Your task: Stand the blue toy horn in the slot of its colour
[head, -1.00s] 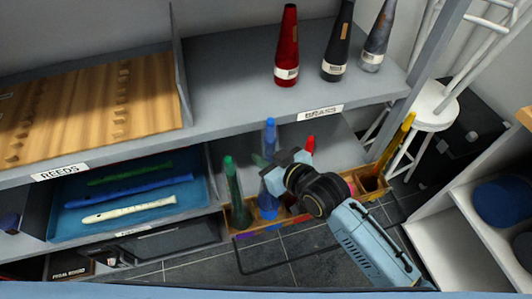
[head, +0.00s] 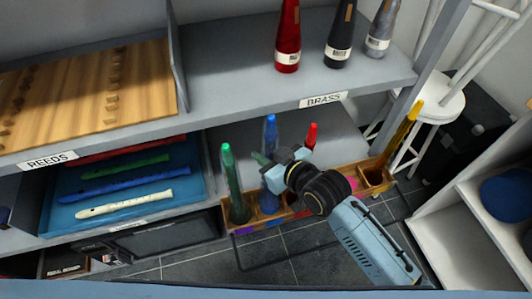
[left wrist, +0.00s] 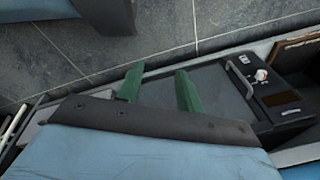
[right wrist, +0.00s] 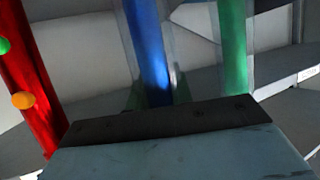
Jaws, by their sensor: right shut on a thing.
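The blue toy horn (head: 270,135) stands upright with its lower end at the second compartment from the left of the wooden rack (head: 228,217). I cannot tell whether its base rests on the compartment floor. My right gripper (head: 273,172) is shut on the horn at mid-height; the horn also shows between the fingers in the right wrist view (right wrist: 148,50). Blue colour marks the rack's front near this compartment, partly hidden by my arm. My left gripper (left wrist: 158,88) is open and empty in the left wrist view, its green fingers apart.
A green horn (head: 233,180) stands in the left compartment, close beside the blue one. A red horn (head: 311,136) stands behind my right gripper, and a yellow horn (head: 402,137) leans at the rack's right end. The grey shelf (head: 240,97) overhangs behind the rack.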

